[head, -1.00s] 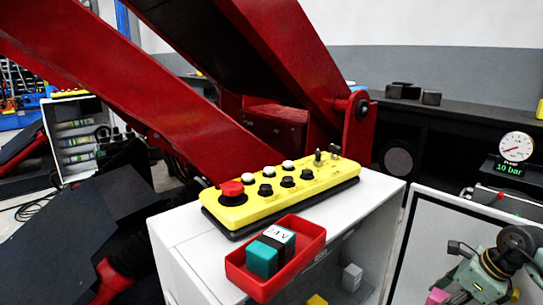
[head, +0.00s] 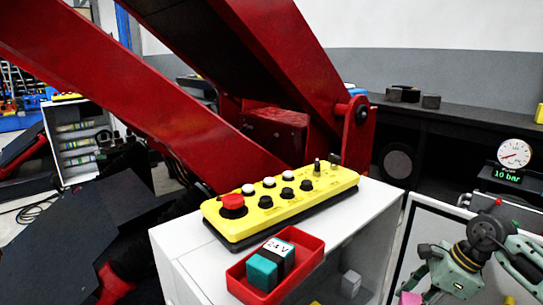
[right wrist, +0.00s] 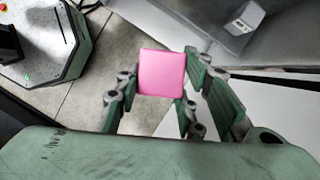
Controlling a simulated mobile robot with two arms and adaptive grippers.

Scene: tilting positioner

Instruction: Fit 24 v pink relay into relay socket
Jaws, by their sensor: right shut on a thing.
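The pink relay (right wrist: 162,73) is between the two green fingers of my right gripper (right wrist: 158,88), which is shut on it. In the head view only a sliver of the pink relay (head: 410,298) shows at the bottom edge, below my green right wrist. A grey block (head: 350,283) sits inside the open white cabinet (head: 190,262); I cannot tell whether it is the relay socket. A similar pale block (right wrist: 243,17) shows at the top of the right wrist view, apart from the relay. My left gripper is not in view.
A red tray (head: 312,258) on the cabinet top holds a teal block (head: 262,272) and a "24 V" label. Behind it lies a yellow button box (head: 280,203). An open white door (head: 425,225) stands between the cabinet and my right arm. Large red beams cross behind.

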